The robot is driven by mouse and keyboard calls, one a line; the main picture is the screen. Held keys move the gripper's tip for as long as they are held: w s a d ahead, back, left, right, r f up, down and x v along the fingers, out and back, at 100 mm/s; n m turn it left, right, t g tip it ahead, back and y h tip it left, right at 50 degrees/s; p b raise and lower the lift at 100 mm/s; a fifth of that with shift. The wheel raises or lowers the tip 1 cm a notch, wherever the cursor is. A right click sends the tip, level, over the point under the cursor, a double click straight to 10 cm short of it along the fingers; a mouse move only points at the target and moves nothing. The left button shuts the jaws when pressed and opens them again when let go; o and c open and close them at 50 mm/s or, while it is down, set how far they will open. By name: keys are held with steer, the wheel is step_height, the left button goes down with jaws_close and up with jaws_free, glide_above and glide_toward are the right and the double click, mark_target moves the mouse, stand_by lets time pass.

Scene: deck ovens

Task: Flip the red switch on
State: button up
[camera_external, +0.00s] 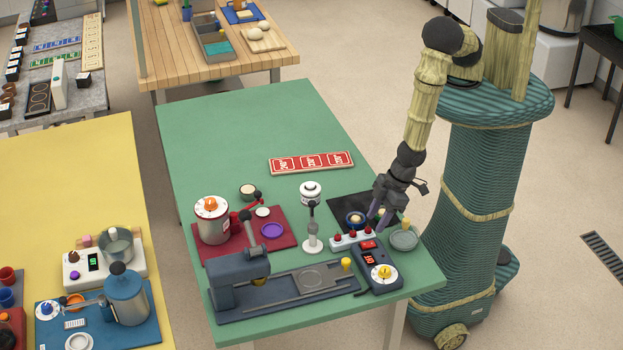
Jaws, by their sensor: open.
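A dark blue-grey control box (392,283) lies near the right front edge of the green table. It has a small red switch (368,244) at its far end, a lit red display and a yellow-and-white dial (381,274). Whether the switch is on or off is too small to tell. My gripper (378,220) is open and empty, pointing down just above and beyond the switch, apart from it as far as I can see. Its fingers partly cover the things behind them.
A white block with red knobs (352,239) stands just left of the switch. A blue-grey press (238,282) stands left. The far table part (240,130) is clear.

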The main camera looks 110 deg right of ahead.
mark_target(363, 245)
steer(key=p+x, duration=0.1)
steer(key=x, duration=0.6)
steer(key=shift+w+f+p, duration=0.15)
steer(key=shift+f+p, duration=0.05)
steer(key=shift+p, duration=0.1)
